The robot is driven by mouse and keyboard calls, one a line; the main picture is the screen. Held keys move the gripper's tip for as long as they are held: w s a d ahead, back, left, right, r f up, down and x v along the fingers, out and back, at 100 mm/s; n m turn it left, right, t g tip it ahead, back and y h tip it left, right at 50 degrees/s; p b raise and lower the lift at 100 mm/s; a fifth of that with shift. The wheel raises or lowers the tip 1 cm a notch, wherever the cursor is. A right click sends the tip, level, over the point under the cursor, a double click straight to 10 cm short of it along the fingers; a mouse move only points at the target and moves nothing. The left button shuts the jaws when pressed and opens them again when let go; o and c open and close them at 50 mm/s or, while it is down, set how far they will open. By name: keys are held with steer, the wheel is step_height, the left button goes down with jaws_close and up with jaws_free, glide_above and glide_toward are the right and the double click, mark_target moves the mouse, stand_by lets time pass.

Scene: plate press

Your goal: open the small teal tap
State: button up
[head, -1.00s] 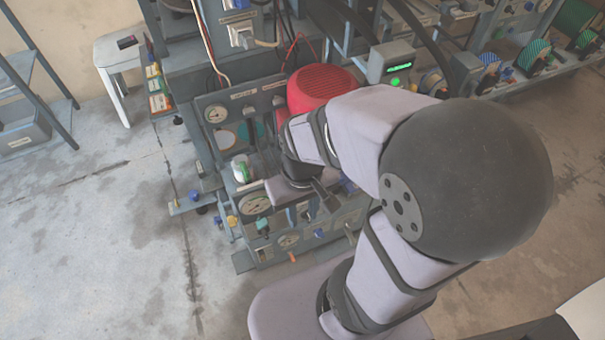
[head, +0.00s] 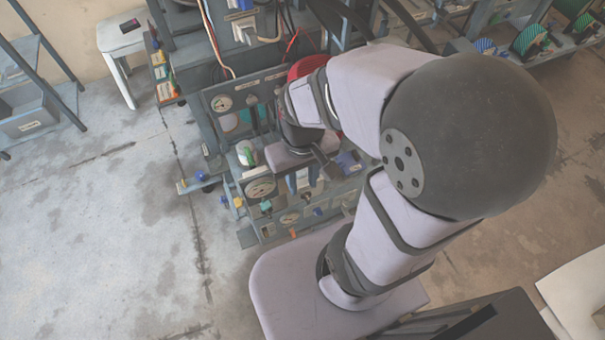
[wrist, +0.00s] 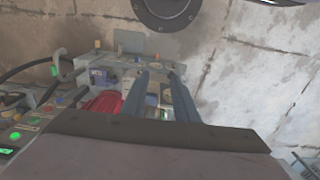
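A small teal piece (head: 266,206), which looks like the small teal tap, sits low on the front of the grey press (head: 229,188), just below a round gauge. It is too small in the head view to tell how its handle is turned. In the wrist view I cannot pick it out for sure. My gripper (wrist: 159,77) shows there as two blue-grey fingers, apart with nothing seen between them. In the head view my wrist is above the press, right of the teal piece, and hides part of the panel.
A red ribbed motor (head: 306,67) stands behind my wrist, partly hidden. Gauges (head: 261,187), a blue knob (head: 200,175) and cables crowd the press. A white stool (head: 121,40) and a shelf (head: 28,114) stand at the left. The floor left of the press is clear.

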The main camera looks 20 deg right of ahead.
stand_by(0.3)
steer(key=w+d+f+t+h+b, duration=0.1)
steer(key=w+d+f+b, duration=0.15)
steer(key=d+f, duration=0.25)
steer(key=w+d+f+b, duration=0.1)
steer(key=w+d+f, duration=0.2)
steer(key=d+f, duration=0.15)
steer(key=m+t+y+b, duration=0.6)
steer(key=t+y+b, duration=0.2)
steer(key=t+y, duration=0.25)
glide_toward(272, 206)
steer(key=w+a, duration=0.1)
steer(key=w, duration=0.1)
steer(key=shift+g, duration=0.45)
steer(key=shift+x, duration=3.75)
steer(key=shift+s+f, duration=0.1)
steer(key=shift+s, duration=0.05)
